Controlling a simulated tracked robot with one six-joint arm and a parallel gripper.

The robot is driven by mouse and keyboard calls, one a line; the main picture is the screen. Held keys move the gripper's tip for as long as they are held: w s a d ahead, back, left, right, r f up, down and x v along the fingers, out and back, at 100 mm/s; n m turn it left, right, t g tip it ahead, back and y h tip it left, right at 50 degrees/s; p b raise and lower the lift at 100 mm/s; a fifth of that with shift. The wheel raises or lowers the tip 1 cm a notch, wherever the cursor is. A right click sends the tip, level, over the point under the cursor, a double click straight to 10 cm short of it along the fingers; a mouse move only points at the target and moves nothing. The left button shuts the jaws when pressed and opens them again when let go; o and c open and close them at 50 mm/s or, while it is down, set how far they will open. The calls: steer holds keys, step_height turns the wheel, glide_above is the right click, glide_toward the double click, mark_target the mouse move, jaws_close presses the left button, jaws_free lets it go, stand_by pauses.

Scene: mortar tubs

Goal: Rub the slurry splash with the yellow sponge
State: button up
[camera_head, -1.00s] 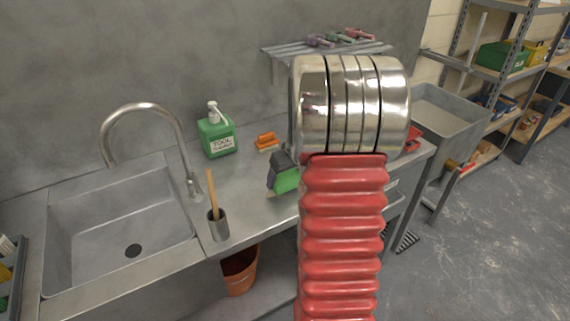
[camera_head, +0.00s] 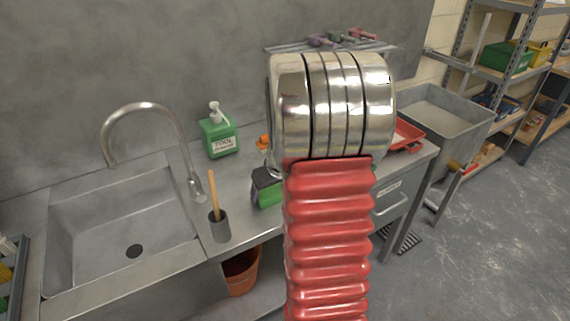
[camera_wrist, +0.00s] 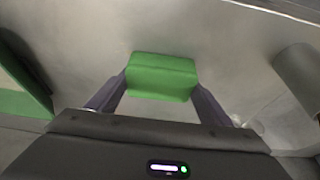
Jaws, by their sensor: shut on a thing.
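My gripper (camera_wrist: 161,88) is shut on a green sponge-like block (camera_wrist: 162,78), with one dark finger at each side of it. In the head view my gripper (camera_head: 262,184) is partly hidden behind my arm, and the green block (camera_head: 268,196) shows below it, over the steel counter (camera_head: 245,215). I cannot tell whether the block touches the counter. I see no yellow sponge. I cannot make out a slurry splash in either view.
A green soap bottle (camera_head: 218,135) stands near the wall, and an orange item (camera_head: 262,142) is half hidden behind my arm. A grey cup with a wooden handle (camera_head: 219,226) stands left of my gripper, beside the sink (camera_head: 120,225). A red tray (camera_head: 408,137) lies at right.

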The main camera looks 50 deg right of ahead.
steer(key=shift+w+a, duration=0.1)
steer(key=shift+a, duration=0.6)
